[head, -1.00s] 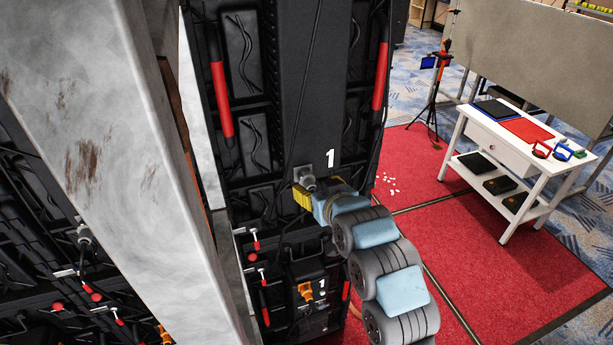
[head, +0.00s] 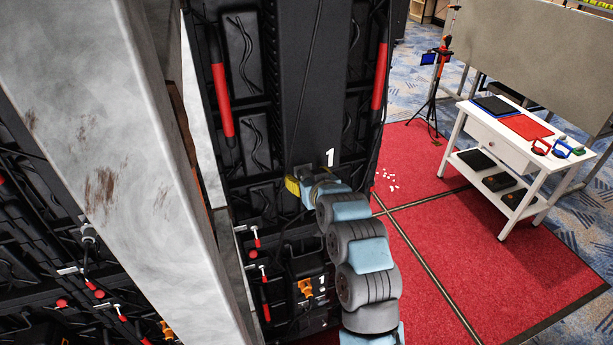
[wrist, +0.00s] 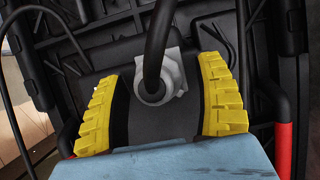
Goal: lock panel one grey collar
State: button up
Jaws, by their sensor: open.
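The grey collar (wrist: 175,75) sits around a thick black cable on the back of panel one (head: 312,75) in the wrist view. My gripper (wrist: 163,85) is open, with one yellow ridged finger on each side of the collar and a visible gap to each. In the head view my gripper (head: 301,187) is at the panel, just below left of the white number 1. There the collar is mostly hidden behind my gripper. Whether the collar is locked cannot be told.
Red handles (head: 222,98) run along the panel's sides. Below, a lower panel carries an orange connector (head: 306,287) and small red-tipped levers (head: 256,238). A grey beam (head: 110,150) stands at left. A white cart (head: 510,150) stands on red carpet at right.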

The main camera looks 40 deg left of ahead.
jog(key=c, duration=1.2)
jog(key=shift+w+f+m+b, duration=0.15)
jog(key=shift+m+b, duration=0.25)
jog(key=shift+b, duration=0.45)
jog(key=shift+m+g+y+b, duration=0.4)
jog(key=shift+m+g+b, duration=0.1)
jog(key=shift+g+b, duration=0.15)
jog(key=shift+m+g+y, duration=0.45)
jog(key=shift+m+g, duration=0.05)
jog(key=shift+m, duration=0.55)
jog(key=shift+m+g+y, duration=0.45)
jog(key=shift+m, duration=0.6)
